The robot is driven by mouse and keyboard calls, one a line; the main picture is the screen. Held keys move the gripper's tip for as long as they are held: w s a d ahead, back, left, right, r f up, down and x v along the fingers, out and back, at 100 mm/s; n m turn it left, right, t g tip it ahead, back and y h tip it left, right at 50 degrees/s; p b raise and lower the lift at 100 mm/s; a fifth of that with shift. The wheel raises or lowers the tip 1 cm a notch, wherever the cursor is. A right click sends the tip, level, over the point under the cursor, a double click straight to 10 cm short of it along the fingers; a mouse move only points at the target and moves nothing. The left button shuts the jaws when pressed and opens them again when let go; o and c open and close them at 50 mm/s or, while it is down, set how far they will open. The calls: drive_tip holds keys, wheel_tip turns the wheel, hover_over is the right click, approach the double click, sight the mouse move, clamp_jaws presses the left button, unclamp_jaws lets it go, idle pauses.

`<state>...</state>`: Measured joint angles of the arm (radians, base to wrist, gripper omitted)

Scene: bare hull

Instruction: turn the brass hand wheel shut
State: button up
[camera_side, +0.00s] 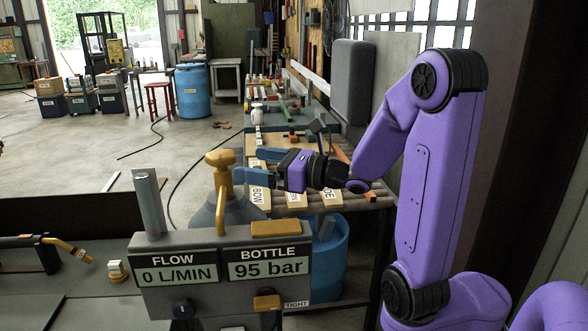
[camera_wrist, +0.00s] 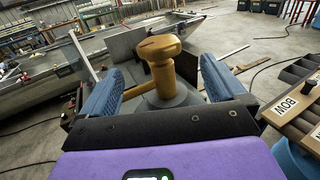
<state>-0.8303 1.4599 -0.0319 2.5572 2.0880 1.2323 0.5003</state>
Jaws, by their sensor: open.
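The brass hand wheel (camera_side: 219,158) sits on top of the brass valve (camera_side: 223,180) of a grey gas bottle (camera_side: 207,214), left of my gripper. My gripper (camera_side: 249,166) is level with the valve, its two blue fingers pointing left towards it. In the wrist view the hand wheel (camera_wrist: 158,47) shows ahead, in line with the gap between the spread fingers of my gripper (camera_wrist: 160,68). The fingers are open and hold nothing. I see no contact with the brass. The bottle's lower part is hidden behind the gauge box.
The gauge box (camera_side: 205,238) in front reads FLOW 0 L/MIN and BOTTLE 95 bar. A TIGHT label (camera_side: 297,304) is at its lower right. A slatted bench (camera_side: 370,194) with labelled wooden blocks (camera_side: 296,200) lies below my gripper. A blue drum (camera_side: 328,262) stands under it.

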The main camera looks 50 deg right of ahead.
drive_tip(key=v, duration=0.7)
drive_tip(key=shift+s, duration=0.2)
idle(0.7)
